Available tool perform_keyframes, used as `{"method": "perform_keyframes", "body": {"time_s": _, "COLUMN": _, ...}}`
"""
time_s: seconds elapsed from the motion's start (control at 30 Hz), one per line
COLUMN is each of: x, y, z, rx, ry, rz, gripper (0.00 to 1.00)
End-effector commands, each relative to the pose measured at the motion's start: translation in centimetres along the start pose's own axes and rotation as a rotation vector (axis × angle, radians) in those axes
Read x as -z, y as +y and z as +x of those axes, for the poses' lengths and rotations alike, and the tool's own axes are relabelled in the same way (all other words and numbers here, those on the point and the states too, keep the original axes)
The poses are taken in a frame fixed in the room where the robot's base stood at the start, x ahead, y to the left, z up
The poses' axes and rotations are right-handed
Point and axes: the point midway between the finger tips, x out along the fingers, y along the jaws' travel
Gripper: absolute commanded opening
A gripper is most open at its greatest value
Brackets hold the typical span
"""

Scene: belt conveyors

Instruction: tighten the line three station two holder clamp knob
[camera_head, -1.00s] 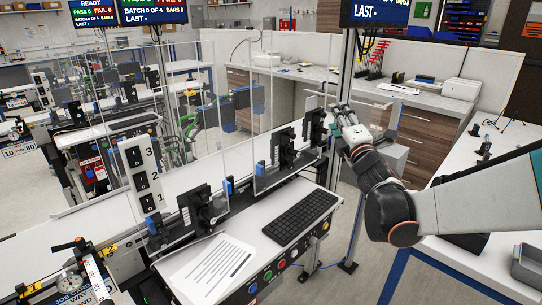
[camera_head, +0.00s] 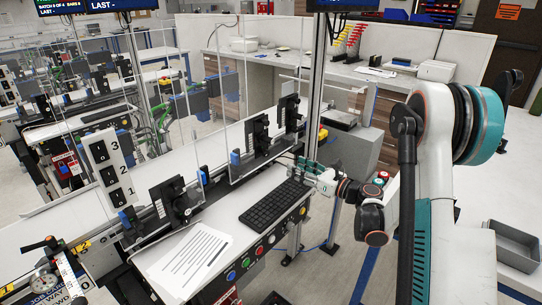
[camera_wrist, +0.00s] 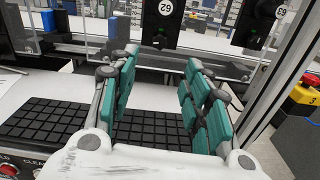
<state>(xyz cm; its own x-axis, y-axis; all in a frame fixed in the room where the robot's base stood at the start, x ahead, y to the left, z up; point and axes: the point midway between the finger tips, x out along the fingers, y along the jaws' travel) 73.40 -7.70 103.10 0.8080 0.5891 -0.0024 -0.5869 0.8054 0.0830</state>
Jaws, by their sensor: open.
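My gripper (camera_head: 302,168) is at the far end of the keyboard. In the wrist view my gripper (camera_wrist: 162,60) is open and empty, its teal-padded fingers apart. Ahead, beyond its fingertips, is a black holder (camera_wrist: 160,12) with a round white tag that seems upside down, perhaps 62. A second tagged black holder (camera_wrist: 252,34) stands to the right. In the head view, the middle holder (camera_head: 259,136), far holder (camera_head: 289,112) and near holder (camera_head: 174,203) line the belt. I cannot tell which part is the clamp knob.
The black keyboard (camera_head: 273,205) lies on the white desk beside a printed sheet (camera_head: 195,257). Clear panels and a metal post (camera_head: 315,85) stand near my gripper. A yellow-and-red emergency stop (camera_wrist: 302,92) is at right. A 3-2-1 panel (camera_head: 108,168) is at left.

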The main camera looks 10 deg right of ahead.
Motion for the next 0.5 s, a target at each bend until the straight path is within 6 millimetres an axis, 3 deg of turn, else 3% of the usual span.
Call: {"method": "perform_keyframes", "body": {"time_s": 0.5, "x": 0.1, "y": 0.1, "z": 9.6, "rx": -0.001, "ry": -0.002, "rz": 0.004, "gripper": 0.44}}
